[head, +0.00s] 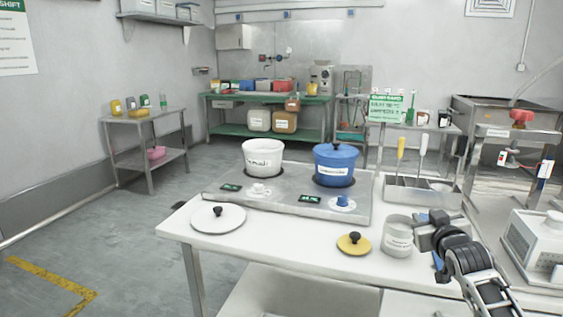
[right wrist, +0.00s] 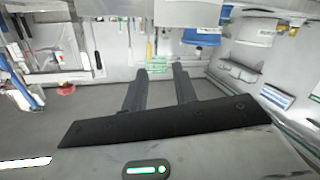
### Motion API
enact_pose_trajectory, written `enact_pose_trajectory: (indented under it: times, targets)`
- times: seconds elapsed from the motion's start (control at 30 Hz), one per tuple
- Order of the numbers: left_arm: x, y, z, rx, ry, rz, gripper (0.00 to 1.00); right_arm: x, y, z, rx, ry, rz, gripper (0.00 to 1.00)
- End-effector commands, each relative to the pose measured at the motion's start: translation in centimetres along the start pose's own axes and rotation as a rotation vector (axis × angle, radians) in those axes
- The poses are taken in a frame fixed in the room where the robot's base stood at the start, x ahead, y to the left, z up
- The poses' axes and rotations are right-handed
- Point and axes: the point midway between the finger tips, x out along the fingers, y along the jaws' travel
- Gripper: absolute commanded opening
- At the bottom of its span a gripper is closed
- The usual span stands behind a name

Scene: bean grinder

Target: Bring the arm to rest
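My right gripper (head: 432,228) is above the right part of the white worktable (head: 290,247), just right of a pale labelled canister (head: 397,240). I cannot tell from the head view whether they touch. In the right wrist view the two dark fingers (right wrist: 159,75) stand apart with nothing visible between them. My left gripper is not in view. A white pot (head: 263,160) without a lid and a blue lidded pot (head: 336,166) stand on the steel two-plate stove (head: 285,203).
A white lid (head: 218,218) and a yellow lid (head: 354,244) lie on the worktable. A steel tray (head: 422,191) with upright-handled tools stands behind my right gripper. A white appliance (head: 535,245) is at the right. The floor at left is open.

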Motion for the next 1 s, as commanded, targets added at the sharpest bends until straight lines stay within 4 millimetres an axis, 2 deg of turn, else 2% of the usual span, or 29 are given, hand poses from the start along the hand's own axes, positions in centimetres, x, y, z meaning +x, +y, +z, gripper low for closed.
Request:
enact_pose_trajectory:
  times: [0.03,0.27,0.37,0.47,0.6,0.7,0.8,0.9,1.0]
  targets:
    - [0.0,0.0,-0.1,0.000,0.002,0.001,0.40,-0.9,-1.8,2.0,-0.013,-0.013,-0.025,0.28]
    - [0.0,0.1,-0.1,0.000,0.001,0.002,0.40,-5.7,-7.8,8.8,-0.014,-0.081,-0.126,0.28]
    - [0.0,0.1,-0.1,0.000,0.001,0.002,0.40,-9.1,-10.9,12.2,-0.002,-0.121,-0.181,0.28]
    - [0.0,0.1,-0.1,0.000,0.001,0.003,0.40,-13.9,-14.4,15.8,0.023,-0.173,-0.247,0.28]
    - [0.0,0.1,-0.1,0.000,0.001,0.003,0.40,-22.5,-18.9,19.9,0.086,-0.260,-0.337,0.28]
    - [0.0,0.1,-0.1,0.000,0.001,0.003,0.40,-28.1,-20.9,21.4,0.137,-0.317,-0.381,0.28]
    - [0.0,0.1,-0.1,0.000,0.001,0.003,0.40,-32.2,-22.1,21.9,0.180,-0.360,-0.407,0.28]
    - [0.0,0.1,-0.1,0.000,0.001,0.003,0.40,-34.7,-22.6,22.0,0.208,-0.386,-0.420,0.28]
    - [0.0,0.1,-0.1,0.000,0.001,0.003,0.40,-35.8,-22.8,21.9,0.221,-0.398,-0.424,0.28]
